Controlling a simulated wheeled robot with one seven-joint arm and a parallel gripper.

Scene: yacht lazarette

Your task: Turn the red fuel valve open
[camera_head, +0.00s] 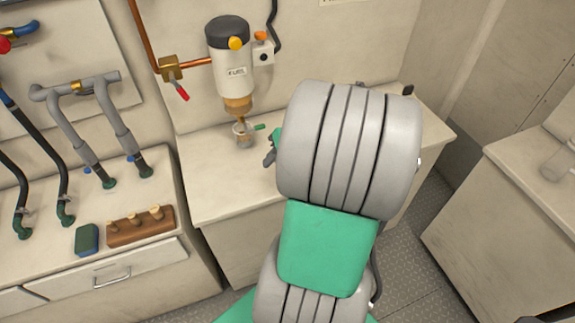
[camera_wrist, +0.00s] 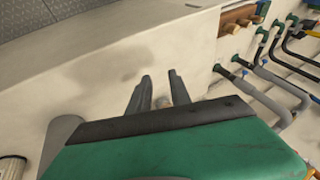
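The red valve handle (camera_head: 182,93) hangs tilted down to the right from a brass valve body (camera_head: 170,68) on the copper pipe, left of the fuel filter (camera_head: 232,70) in the head view. I cannot make out this valve in the wrist view. My gripper shows in the wrist view as two dark fingers (camera_wrist: 157,92) with a gap between them, over the pale counter; I see nothing clearly held. In the head view my own arm hides most of my gripper, which is at the counter, right of and below the valve, apart from it.
A small cup (camera_head: 243,138) stands on the counter under the filter, close to my gripper. Another red knob (camera_head: 5,45) is at the far left. Grey pipes (camera_head: 112,125), a wooden peg block (camera_head: 140,228) and a blue-green sponge (camera_head: 87,239) are at left.

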